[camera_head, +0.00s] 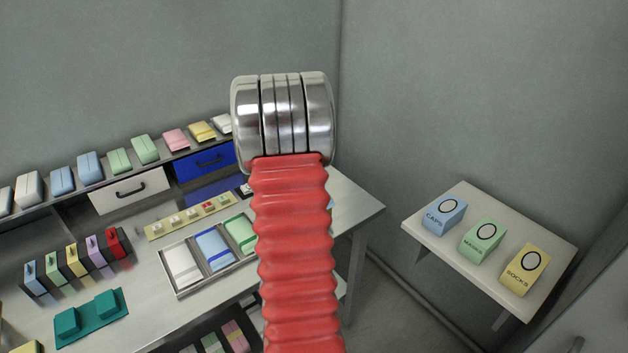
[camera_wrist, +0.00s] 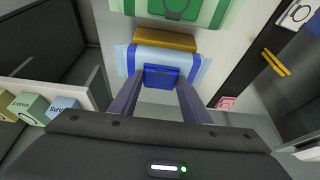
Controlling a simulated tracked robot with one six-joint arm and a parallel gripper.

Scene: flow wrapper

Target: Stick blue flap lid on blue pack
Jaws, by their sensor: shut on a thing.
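The light blue pack (camera_head: 212,250) lies in a metal tray (camera_head: 184,291) on the bench, between a white pack (camera_head: 183,266) and a green pack (camera_head: 240,233). In the wrist view the light blue pack (camera_wrist: 201,70) lies just beyond my fingertips, with a brown-yellow bar (camera_wrist: 165,40) along its far side. My gripper (camera_wrist: 160,84) is shut on a small dark blue flap lid (camera_wrist: 161,76). The lid overlaps the near part of the pack in that view; I cannot tell whether they touch. In the head view my red arm hides the gripper and lid.
The green pack (camera_wrist: 178,8) is close beyond the blue one. Colored upright holders (camera_head: 77,258) and a teal block stand (camera_head: 91,318) are at the bench's left. A yellow strip (camera_head: 188,216) lies behind the tray. Labelled boxes (camera_head: 482,240) stand on a side shelf at right.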

